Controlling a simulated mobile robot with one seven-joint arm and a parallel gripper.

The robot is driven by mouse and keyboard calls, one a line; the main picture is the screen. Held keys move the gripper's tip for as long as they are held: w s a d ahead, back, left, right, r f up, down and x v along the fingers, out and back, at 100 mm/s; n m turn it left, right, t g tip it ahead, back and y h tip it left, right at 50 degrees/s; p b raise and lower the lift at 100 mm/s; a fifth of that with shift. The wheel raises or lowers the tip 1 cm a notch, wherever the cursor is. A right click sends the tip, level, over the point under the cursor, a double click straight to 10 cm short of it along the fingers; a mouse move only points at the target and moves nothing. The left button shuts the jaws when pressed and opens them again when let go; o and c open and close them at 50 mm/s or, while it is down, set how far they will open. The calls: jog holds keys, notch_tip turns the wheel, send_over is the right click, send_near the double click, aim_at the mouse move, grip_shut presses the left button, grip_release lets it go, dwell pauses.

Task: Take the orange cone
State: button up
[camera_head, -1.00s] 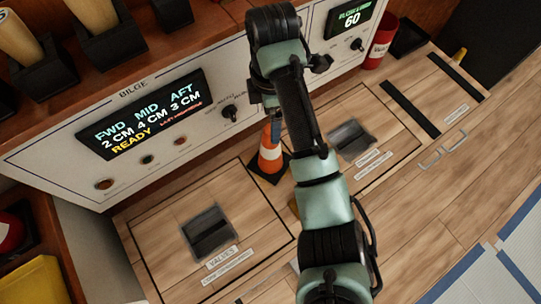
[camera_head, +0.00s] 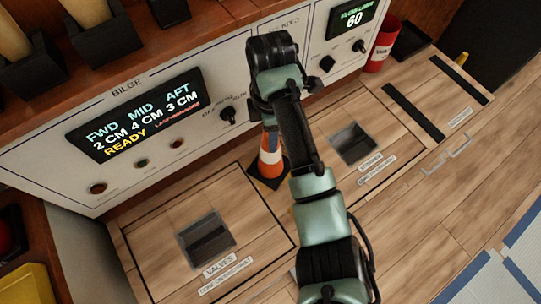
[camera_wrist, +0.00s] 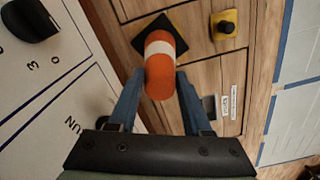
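The orange cone (camera_head: 269,164) has a white band and a dark square base. It stands upright on the wooden floor in front of the bilge panel, partly hidden by my arm. In the wrist view the cone (camera_wrist: 160,77) shows from above, its orange top towards my gripper. My gripper (camera_wrist: 161,73) is open, with one blue finger on each side of the cone's upper part. I cannot tell whether either finger touches it. In the head view only a bit of a blue finger shows beside the cone's top; my arm hides the rest.
The bilge panel (camera_head: 60,156), with knobs and a display (camera_head: 135,115), rises close behind the cone. Floor hatches with recessed pulls (camera_head: 205,240) lie on both sides. A red cup (camera_head: 381,45) stands at the back right. A yellow object (camera_wrist: 228,24) is on the floor near the cone.

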grip_shut()
dwell(1.0)
